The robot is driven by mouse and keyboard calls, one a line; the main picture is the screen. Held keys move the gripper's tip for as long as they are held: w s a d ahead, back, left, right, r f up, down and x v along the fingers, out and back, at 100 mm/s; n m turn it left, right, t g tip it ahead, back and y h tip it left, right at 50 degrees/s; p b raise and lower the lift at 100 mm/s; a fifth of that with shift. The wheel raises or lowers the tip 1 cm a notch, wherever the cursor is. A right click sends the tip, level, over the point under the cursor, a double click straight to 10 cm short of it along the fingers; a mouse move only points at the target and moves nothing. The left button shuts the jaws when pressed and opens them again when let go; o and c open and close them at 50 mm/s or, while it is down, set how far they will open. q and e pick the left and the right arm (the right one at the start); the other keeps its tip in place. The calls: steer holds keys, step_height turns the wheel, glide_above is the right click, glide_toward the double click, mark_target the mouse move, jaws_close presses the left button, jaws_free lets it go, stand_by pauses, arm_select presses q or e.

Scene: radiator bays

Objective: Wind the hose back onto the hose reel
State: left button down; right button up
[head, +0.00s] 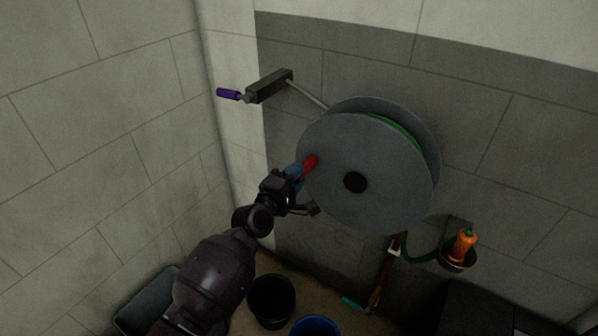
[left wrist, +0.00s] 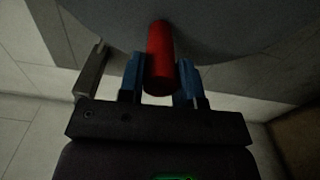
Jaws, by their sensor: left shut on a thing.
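The hose reel (head: 385,165) has two grey discs and a dark hub, and is mounted on the wall. Green hose (head: 402,131) shows between the discs at the top. More green hose (head: 418,257) runs below the reel toward an orange nozzle (head: 464,243) in a dark holder. A red handle (head: 309,164) sticks out from the left part of the front disc. My left gripper (head: 297,173) is shut on this handle. In the left wrist view the red handle (left wrist: 160,58) stands between the blue fingers. My right gripper is not in view.
A dark bracket (head: 270,86) with a purple grip (head: 228,94) juts from the wall at upper left. A black bucket (head: 271,300), a blue bucket (head: 315,326) and a grey bin (head: 138,312) stand below. A dark box (head: 480,308) is at lower right.

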arm_select(q)
steer(key=shift+f+n+b, duration=1.05)
steer(key=shift+f+n, duration=0.85)
steer(key=shift+f, duration=0.4)
steer(key=c, duration=0.8)
jaws_free()
steer(key=p+v, duration=0.1)
steer(key=v, duration=1)
steer(key=shift+d, duration=0.1)
